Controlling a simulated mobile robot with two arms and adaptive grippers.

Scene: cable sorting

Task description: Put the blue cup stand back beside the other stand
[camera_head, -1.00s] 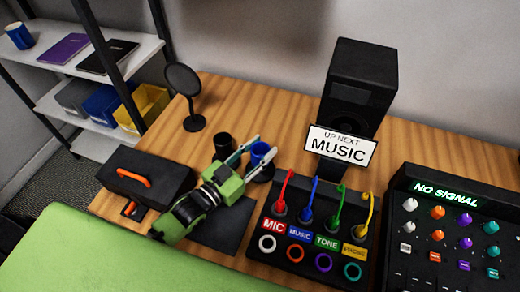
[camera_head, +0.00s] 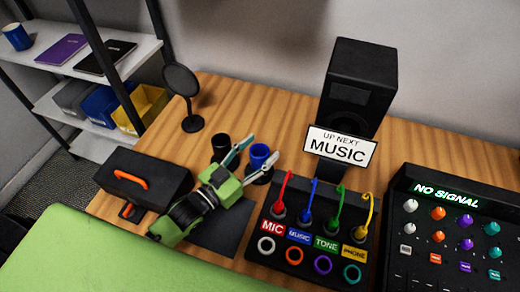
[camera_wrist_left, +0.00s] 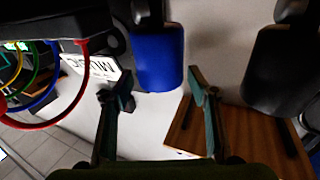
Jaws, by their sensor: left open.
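The blue cup stand (camera_head: 260,154) stands upright on the wooden desk, a dark base below it. The other stand, a black one (camera_head: 221,144), is just left of it, with a small gap. My left gripper (camera_head: 264,147) is open, its fingers pointing at the blue stand. In the left wrist view, the blue stand (camera_wrist_left: 158,57) is just beyond the open fingertips (camera_wrist_left: 157,77), and the black stand (camera_wrist_left: 283,70) is off to the right. I cannot tell if a finger touches the blue stand. My right gripper is not in view.
A black panel (camera_head: 272,228) with coloured cables is close to the right. A sign (camera_head: 340,146) and speaker (camera_head: 356,85) stand behind it. A round-headed stand (camera_head: 192,123) is behind left, and a black box (camera_head: 140,170) with an orange handle is at left.

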